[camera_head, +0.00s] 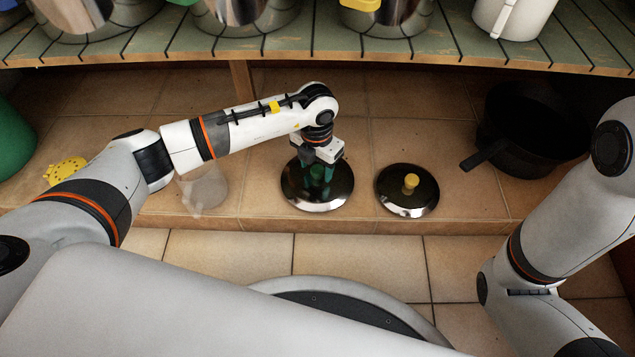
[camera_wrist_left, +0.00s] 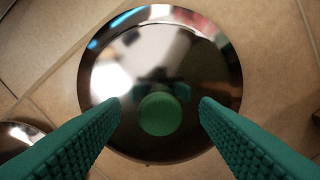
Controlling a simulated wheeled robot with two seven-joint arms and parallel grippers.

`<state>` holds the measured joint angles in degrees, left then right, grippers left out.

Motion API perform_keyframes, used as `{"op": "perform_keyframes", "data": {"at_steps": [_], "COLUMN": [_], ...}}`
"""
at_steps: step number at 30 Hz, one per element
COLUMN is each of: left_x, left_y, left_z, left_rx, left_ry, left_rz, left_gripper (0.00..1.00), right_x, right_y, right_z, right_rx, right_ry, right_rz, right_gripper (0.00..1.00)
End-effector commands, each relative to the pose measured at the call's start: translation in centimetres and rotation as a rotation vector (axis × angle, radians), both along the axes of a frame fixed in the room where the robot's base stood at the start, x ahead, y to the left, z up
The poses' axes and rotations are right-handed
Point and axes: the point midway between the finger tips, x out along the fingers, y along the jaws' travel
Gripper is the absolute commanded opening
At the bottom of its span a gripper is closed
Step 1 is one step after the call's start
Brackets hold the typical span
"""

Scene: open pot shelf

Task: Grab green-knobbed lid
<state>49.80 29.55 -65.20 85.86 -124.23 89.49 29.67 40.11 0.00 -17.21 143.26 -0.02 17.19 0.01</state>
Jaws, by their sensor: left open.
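The green-knobbed lid (camera_head: 340,187) is a shiny round metal disc lying flat on the tiled ledge, below my left arm. It fills the middle of the left wrist view (camera_wrist_left: 160,60), with its round green knob (camera_wrist_left: 160,114) near the centre. My left gripper (camera_head: 317,172) points down over this lid, with teal ribbed fingers. In the left wrist view my left gripper (camera_wrist_left: 160,106) is open, one finger on each side of the knob with gaps to both. In the head view the gripper hides most of the knob. My right gripper is out of view.
A similar lid with a yellow knob (camera_head: 410,181) lies just right. A black pan (camera_head: 530,130) stands farther right. A clear vessel (camera_head: 204,190) is left, partly behind my arm. A yellow spotted object (camera_head: 65,171) lies far left. The slatted shelf (camera_head: 330,40) holding pots overhangs behind.

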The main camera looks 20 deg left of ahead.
Motion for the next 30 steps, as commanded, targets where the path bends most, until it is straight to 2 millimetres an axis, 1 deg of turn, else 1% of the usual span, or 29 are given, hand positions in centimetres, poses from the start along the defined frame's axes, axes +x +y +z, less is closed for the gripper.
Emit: {"op": "perform_keyframes", "data": {"at_steps": [4,5,12,15,25,30], "left_x": [0.0,0.0,0.0,0.0,0.0,0.1], "left_y": [0.0,0.0,0.0,0.0,0.0,0.0], "left_z": [0.2,0.2,0.2,0.2,0.3,1.2], "left_rx": [0.000,0.000,0.000,0.000,0.000,0.000], "left_ry": [-0.001,-0.001,0.000,0.000,-0.001,-0.001], "left_rz": [0.000,0.000,0.000,0.000,0.000,0.000], "left_gripper": [0.56,0.53,0.13,0.00,0.00,0.00], "right_x": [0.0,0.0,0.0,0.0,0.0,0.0], "right_y": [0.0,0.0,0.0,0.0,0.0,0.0], "right_z": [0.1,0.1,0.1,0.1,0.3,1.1], "right_rx": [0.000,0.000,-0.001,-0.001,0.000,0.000], "right_ry": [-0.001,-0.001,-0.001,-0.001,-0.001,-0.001], "right_rz": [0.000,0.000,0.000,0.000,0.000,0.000], "right_gripper": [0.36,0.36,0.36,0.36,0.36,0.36]}}
